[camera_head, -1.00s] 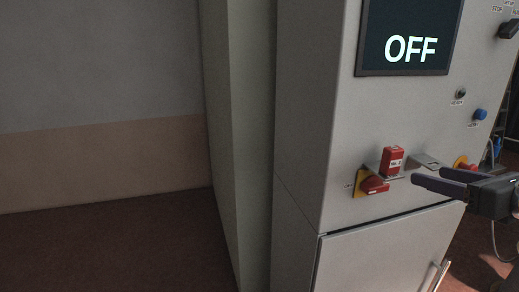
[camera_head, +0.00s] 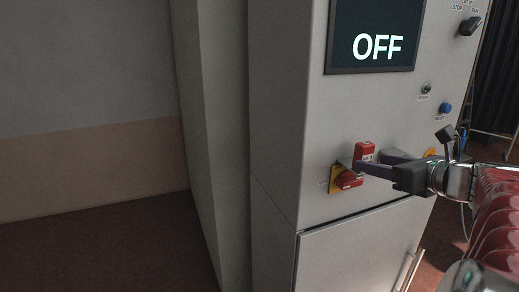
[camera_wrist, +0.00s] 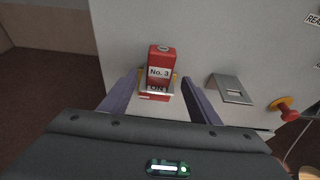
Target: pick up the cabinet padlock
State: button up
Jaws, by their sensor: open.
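The padlock (camera_head: 365,152) is a red block with a white label, on the front of the grey cabinet (camera_head: 290,130). In the wrist view the padlock (camera_wrist: 160,60) stands upright on a small metal bracket (camera_wrist: 157,88), its label reading "No. 3". My gripper (camera_head: 372,162) is open at the cabinet front, close to the padlock. In the wrist view its two purple fingers (camera_wrist: 158,98) lie to the left and right of the padlock's lower part, with gaps between. I cannot tell whether the fingertips reach past it.
A red rotary switch (camera_head: 348,180) on a yellow plate sits just below left. An empty metal bracket (camera_wrist: 231,89) and a red knob (camera_wrist: 286,108) are to the right in the wrist view. A screen (camera_head: 372,38) reading "OFF" is above.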

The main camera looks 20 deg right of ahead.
aim_at(368, 158)
jog(key=shift+w, duration=0.1)
jog(key=shift+r+x, duration=0.1)
jog(key=shift+x, duration=1.15)
jog(key=shift+r+x, duration=0.15)
jog(key=shift+x, duration=1.15)
jog(key=shift+c, duration=0.5)
jog(key=c, duration=1.2)
jog(key=shift+c, duration=0.2)
jog(key=shift+r, duration=0.15)
notch_tip(368, 158, up, 10)
jog(key=shift+f, duration=0.1)
